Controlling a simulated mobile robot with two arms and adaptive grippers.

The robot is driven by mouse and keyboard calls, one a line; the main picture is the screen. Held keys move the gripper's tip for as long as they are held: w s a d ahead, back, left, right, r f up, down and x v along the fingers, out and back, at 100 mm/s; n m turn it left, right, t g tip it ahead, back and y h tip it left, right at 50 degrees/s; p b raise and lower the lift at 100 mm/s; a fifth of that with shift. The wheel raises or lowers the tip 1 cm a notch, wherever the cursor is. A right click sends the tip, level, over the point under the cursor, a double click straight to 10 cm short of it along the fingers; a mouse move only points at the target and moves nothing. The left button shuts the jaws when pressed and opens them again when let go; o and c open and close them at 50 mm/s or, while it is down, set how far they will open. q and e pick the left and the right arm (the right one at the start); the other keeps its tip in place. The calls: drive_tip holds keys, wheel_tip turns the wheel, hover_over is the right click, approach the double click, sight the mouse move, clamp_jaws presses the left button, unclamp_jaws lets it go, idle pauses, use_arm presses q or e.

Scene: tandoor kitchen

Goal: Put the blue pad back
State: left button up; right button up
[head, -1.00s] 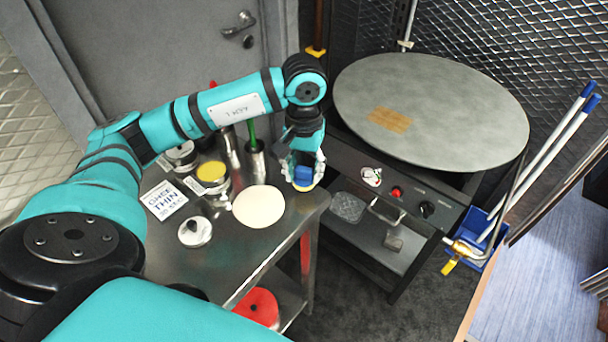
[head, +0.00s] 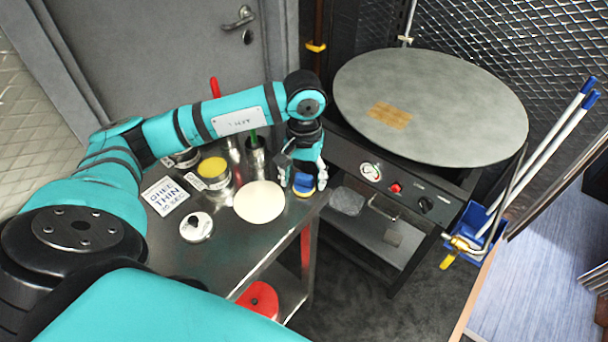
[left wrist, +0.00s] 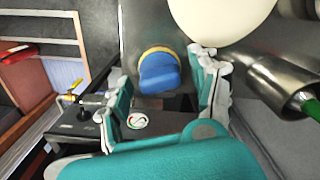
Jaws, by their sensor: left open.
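The blue pad (head: 303,183) has a blue top on a yellow base. It rests on the right end of the steel table (head: 228,262), close to the edge. It also shows in the left wrist view (left wrist: 158,74), between the fingers. My left gripper (head: 304,178) is open, with its fingers apart on either side of the pad. In the left wrist view the left gripper (left wrist: 164,88) shows a gap between its fingers and the pad. My right gripper is in neither view.
A pale dough disc (head: 259,201) lies just left of the pad. Behind are a steel cup (head: 255,158) with a green handle and a yellow-topped tin (head: 213,173). A white card (head: 165,196) and white-lidded jar (head: 196,227) stand left. The round griddle (head: 430,105) is at right.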

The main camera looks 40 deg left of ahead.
sight(304, 175)
use_arm(q)
drive_tip(key=shift+r, duration=0.15)
drive_tip(key=shift+w+r, duration=0.1)
drive_tip(key=shift+r, duration=0.2)
wheel_tip(304, 175, up, 11)
drive_tip(key=b, duration=0.2)
drive_tip(key=shift+r, duration=0.2)
